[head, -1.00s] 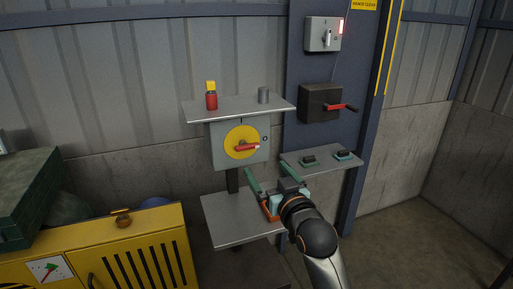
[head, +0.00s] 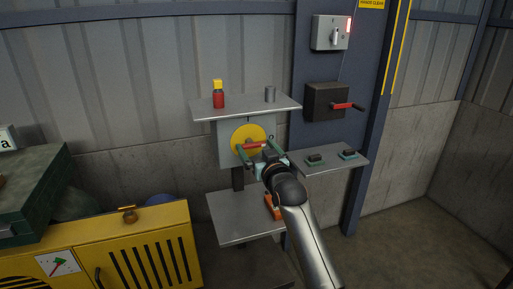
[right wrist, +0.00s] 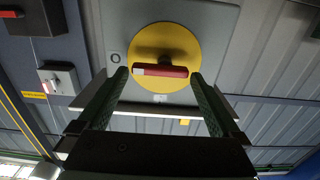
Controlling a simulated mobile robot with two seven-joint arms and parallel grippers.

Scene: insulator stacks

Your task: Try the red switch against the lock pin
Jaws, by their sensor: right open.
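The red switch (head: 253,145) is a bar handle with a pale end, lying nearly level on a yellow disc (head: 240,133) on a grey box (head: 227,151). In the right wrist view the red switch (right wrist: 172,71) lies between two green fingers. My right gripper (head: 254,144) is open, with its fingertips near the switch's two ends; small gaps show there. A small round feature (right wrist: 115,58) sits on the box face beside the disc; I cannot tell whether it is the lock pin. My left gripper is not in view.
A lower shelf (head: 230,222) holds an orange item (head: 272,208). A side shelf (head: 330,161) and a black box with a red lever (head: 345,106) are at right.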

